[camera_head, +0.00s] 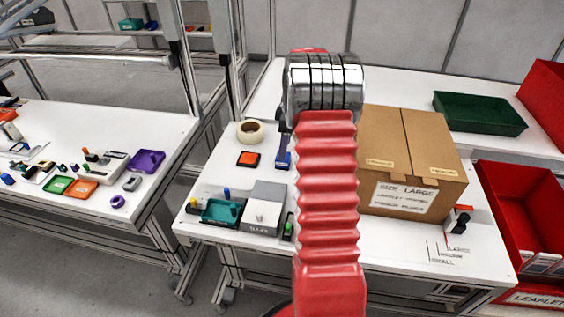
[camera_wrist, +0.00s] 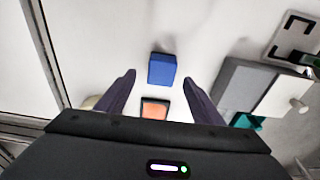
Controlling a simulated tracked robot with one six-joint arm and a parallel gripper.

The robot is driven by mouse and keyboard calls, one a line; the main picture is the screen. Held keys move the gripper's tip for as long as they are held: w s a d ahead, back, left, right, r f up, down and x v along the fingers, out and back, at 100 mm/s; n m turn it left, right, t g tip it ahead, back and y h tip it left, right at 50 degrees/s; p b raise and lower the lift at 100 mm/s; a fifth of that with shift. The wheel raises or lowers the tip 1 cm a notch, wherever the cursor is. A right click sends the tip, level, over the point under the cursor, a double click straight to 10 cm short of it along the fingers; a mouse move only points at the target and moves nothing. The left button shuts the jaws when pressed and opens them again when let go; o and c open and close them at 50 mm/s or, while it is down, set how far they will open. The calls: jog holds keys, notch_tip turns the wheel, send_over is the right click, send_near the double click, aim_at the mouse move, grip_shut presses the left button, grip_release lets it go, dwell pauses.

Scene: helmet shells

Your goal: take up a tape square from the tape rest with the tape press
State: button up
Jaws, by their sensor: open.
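My gripper (camera_wrist: 158,82) is open and empty in the wrist view, its two dark fingers spread apart. A blue block (camera_wrist: 162,69), perhaps the tape press, stands on the white table around the gap between the fingertips, with no contact visible. It also shows in the head view (camera_head: 283,161), partly hidden by my arm. A dark-edged pad with an orange square (camera_head: 248,159), perhaps the tape rest with tape, lies left of the blue block. In the wrist view the orange square (camera_wrist: 155,109) shows between the fingers, its lower part hidden by the gripper body.
A tape roll (camera_head: 251,133) lies behind the orange pad. A grey-white box (camera_head: 266,205) and a teal tray (camera_head: 221,212) stand at the front. A large cardboard box (camera_head: 412,165) stands right of my arm. A green tray (camera_head: 480,114) and red bins (camera_head: 520,200) are farther right.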

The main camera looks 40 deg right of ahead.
jog(key=shift+f, duration=0.1)
jog(key=shift+w+a+f, duration=0.1)
jog(key=shift+a+f, duration=0.05)
jog(key=shift+f, duration=1.15)
jog(key=shift+a+f, duration=0.15)
jog(key=shift+f, duration=1.1)
jog(key=shift+c, duration=0.2)
jog(key=c, duration=1.2)
jog(key=shift+r, duration=0.1)
notch_tip(320, 180, up, 10)
jog(key=shift+f, duration=0.1)
